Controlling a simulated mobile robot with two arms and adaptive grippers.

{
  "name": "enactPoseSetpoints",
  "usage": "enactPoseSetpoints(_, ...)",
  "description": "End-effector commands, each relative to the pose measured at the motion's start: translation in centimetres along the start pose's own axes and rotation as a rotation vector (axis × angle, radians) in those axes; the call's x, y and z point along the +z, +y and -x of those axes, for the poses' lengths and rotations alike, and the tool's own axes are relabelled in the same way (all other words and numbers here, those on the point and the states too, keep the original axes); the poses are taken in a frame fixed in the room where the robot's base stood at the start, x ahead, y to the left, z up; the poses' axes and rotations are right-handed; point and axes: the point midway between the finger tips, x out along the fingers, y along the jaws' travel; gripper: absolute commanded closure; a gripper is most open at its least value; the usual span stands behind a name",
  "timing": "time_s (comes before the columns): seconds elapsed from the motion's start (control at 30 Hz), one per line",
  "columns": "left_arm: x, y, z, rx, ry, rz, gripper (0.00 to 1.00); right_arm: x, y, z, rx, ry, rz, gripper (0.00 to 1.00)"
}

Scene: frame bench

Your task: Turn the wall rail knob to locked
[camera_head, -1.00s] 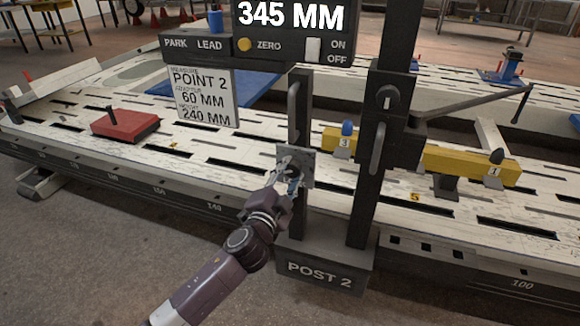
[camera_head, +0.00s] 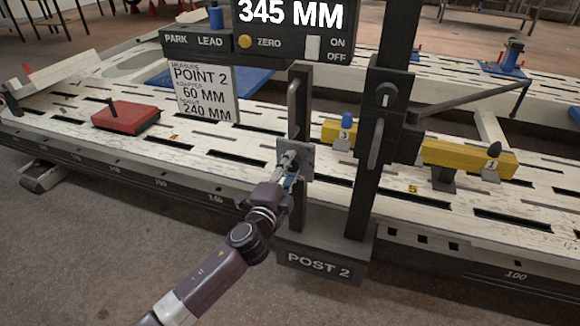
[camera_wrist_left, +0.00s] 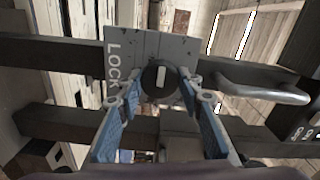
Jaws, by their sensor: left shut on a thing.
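The knob (camera_wrist_left: 160,79) is round and dark with a pale mark, set on a grey plate (camera_wrist_left: 180,45) lettered LOCK. In the left wrist view the mark runs up and down and the lettering is left of the knob. My left gripper (camera_wrist_left: 160,87), with blue finger pads, is shut on the knob, one finger on each side. In the head view the plate (camera_head: 307,163) sits on the left upright of Post 2, and my left gripper (camera_head: 291,164) covers the knob there. My right gripper is not in view.
A handle (camera_head: 293,103) stands above the plate on the same upright. The right upright carries a black block (camera_head: 390,122) with another knob (camera_head: 387,94). A display box (camera_head: 285,45) reads 345 MM. The white bench (camera_head: 190,150) bears a red block (camera_head: 125,117) and yellow bars (camera_head: 465,159).

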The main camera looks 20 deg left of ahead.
Motion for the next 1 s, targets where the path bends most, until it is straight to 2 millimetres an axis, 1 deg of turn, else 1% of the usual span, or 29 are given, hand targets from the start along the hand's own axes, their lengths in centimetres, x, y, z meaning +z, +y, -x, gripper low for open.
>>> enactPoseSetpoints(0.2,0.0,0.2,0.1,0.003,0.001,-0.003,0.90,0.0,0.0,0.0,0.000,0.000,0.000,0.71)
enactPoseSetpoints(0.23,0.0,0.2,0.1,0.003,0.001,-0.003,0.64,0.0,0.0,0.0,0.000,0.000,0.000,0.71)
enactPoseSetpoints(0.37,0.0,0.2,0.0,0.002,0.001,-0.002,0.50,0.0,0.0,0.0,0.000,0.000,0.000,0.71)
enactPoseSetpoints(0.4,0.0,0.1,0.0,0.002,0.001,-0.002,0.49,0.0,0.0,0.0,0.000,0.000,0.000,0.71)
enactPoseSetpoints(0.63,0.0,0.1,0.1,0.001,0.000,-0.001,0.49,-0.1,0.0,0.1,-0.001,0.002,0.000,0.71)
enactPoseSetpoints(0.77,0.0,0.1,0.7,0.002,0.000,-0.001,0.49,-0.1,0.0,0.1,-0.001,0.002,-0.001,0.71)
enactPoseSetpoints(0.87,0.0,0.2,2.2,0.002,0.001,-0.001,0.49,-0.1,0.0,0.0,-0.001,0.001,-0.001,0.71)
enactPoseSetpoints(1.0,0.0,0.2,5.0,0.004,0.001,-0.001,0.49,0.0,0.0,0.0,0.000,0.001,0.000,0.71)
